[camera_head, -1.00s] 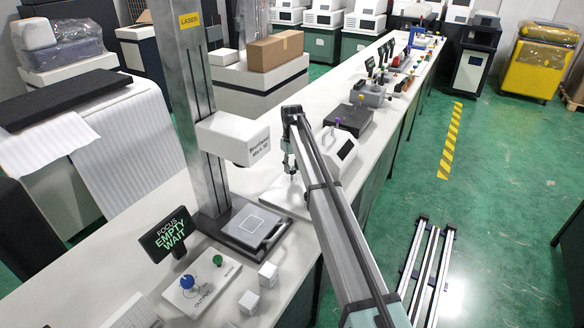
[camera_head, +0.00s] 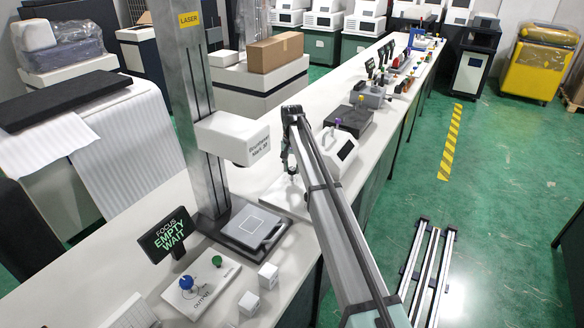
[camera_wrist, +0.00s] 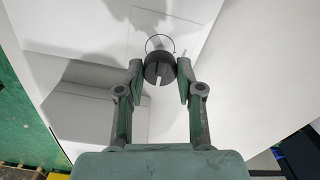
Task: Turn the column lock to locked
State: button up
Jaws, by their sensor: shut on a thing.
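In the wrist view, a round dark knob (camera_wrist: 160,67), which looks like the column lock, sits on a pale surface. A light bar on the knob points toward the bottom of the picture. A thin dark arc and a small grey mark show just beyond it. My gripper (camera_wrist: 160,62) has one finger on each side of the knob and is shut on it. In the head view my gripper (camera_head: 290,168) reaches down beside the laser column (camera_head: 183,100). The knob cannot be made out there.
A white angled device (camera_head: 338,150) is close on the right.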

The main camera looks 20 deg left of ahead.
aim_at(292, 169)
jog(key=shift+m, duration=0.4)
jog(key=o, duration=1.1)
jog(key=shift+f, duration=0.1)
jog(key=shift+o, duration=0.2)
jog(key=shift+r, duration=0.2)
notch_tip(292, 169, up, 12)
jog(key=shift+f, duration=0.15)
